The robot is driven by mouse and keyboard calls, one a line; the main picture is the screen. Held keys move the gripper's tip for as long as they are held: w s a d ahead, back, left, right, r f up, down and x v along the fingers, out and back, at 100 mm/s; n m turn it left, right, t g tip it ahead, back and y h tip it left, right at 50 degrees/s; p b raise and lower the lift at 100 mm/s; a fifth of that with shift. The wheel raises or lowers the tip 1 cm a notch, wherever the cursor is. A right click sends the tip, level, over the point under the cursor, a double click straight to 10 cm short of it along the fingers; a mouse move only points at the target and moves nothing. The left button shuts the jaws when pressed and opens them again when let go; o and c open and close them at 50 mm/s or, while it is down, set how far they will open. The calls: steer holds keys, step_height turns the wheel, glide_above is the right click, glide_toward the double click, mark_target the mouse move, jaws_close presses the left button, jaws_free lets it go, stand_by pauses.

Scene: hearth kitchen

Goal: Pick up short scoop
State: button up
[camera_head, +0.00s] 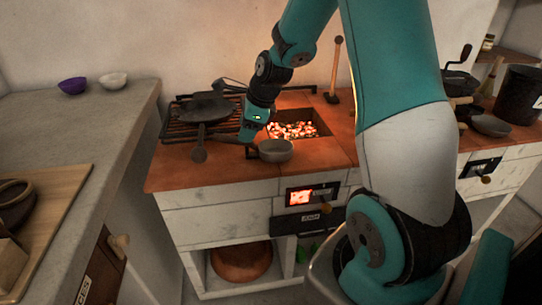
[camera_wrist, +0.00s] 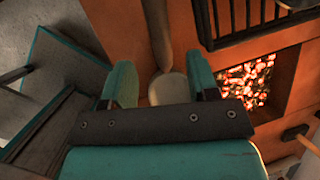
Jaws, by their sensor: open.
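In the wrist view, what looks like the short scoop (camera_wrist: 159,35) has a brown handle running up from a pale rounded end. That end lies between my fingertips, partly hidden behind the wrist plate. My gripper (camera_wrist: 166,85) is open, with one teal finger on each side of the pale end. I cannot tell whether the fingers touch it. In the head view my gripper (camera_head: 250,138) is low over the orange stove top, left of the glowing coals.
A dark pan (camera_head: 205,107) sits on the black grill (camera_head: 178,127) left of my gripper. Glowing coals (camera_head: 293,130) lie in the open pit behind. The grey counter (camera_head: 75,125) at left is mostly clear.

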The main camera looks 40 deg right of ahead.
mark_target(252, 144)
steer(key=b+x, duration=0.1)
steer(key=x, duration=0.5)
steer(key=shift+d, duration=0.1)
steer(key=shift+r, duration=0.1)
steer(key=c, duration=1)
